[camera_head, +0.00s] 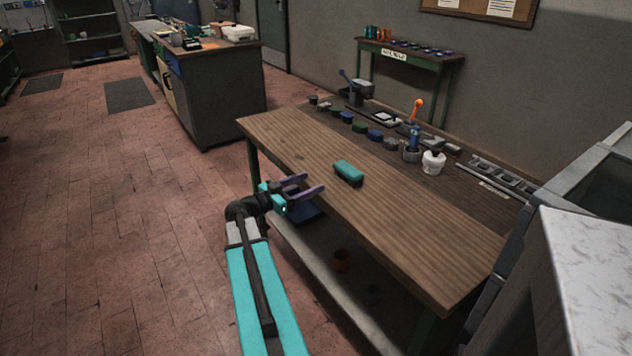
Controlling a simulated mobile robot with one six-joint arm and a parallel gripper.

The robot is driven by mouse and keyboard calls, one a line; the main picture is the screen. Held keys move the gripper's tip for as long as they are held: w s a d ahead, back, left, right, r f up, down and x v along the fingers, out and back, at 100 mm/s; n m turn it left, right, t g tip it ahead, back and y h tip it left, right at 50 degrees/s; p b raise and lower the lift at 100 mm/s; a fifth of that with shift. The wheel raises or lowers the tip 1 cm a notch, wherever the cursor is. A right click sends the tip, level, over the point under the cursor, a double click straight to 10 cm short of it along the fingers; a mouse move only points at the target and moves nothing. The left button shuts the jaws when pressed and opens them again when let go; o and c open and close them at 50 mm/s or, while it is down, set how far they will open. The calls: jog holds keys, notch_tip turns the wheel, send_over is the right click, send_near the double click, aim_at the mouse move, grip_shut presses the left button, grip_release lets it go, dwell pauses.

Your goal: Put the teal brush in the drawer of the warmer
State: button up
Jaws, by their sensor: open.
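The teal brush (348,172), a small block with a teal top and dark underside, lies on the wooden workbench (420,225) near its front-left part. My gripper (313,184) is at the bench's front edge, to the left of the brush and apart from it. Its two purple fingers are spread and hold nothing. I cannot pick out the warmer or its drawer for certain.
Several small dark pieces, a white pot (433,162) and an orange-handled tool (417,109) stand along the bench's back. The bench's front half is mostly clear.

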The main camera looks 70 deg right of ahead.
jog(key=w+a+f+n+t+y, duration=0.2)
jog(key=w+a+f+n, duration=0.15)
jog(key=a+f, duration=0.6)
jog(key=w+a+f+n+t+y, duration=0.1)
jog(key=w+a+f+n+y, duration=0.2)
jog(key=a+f, duration=0.7)
jog(key=w+a+f+n+t+y, duration=0.1)
jog(key=w+a+f+n+t, duration=0.15)
jog(key=a+f+n, duration=0.5)
jog(key=s+a+f+n+y, duration=0.2)
jog(key=a+f+y, duration=0.1)
jog(key=a+f, duration=0.65)
jog(key=s+a+f+n+y, duration=0.2)
jog(key=a+f, duration=0.4)
jog(key=a, duration=0.6)
jog(key=s+a+f+n+g+y, duration=0.1)
jog(key=s+a, duration=0.3)
jog(key=a, duration=0.4)
jog(key=s+a+f+n+g+y, duration=0.1)
jog(key=s+a+f+n+y, duration=0.2)
jog(key=a, duration=0.6)
jog(key=shift+s+f+n+y, duration=0.3)
jog(key=shift+s+f+n, duration=0.45)
jog(key=shift+s, duration=0.45)
jog(key=shift+c, duration=0.3)
jog(key=c, duration=0.7)
jog(key=shift+c, duration=0.3)
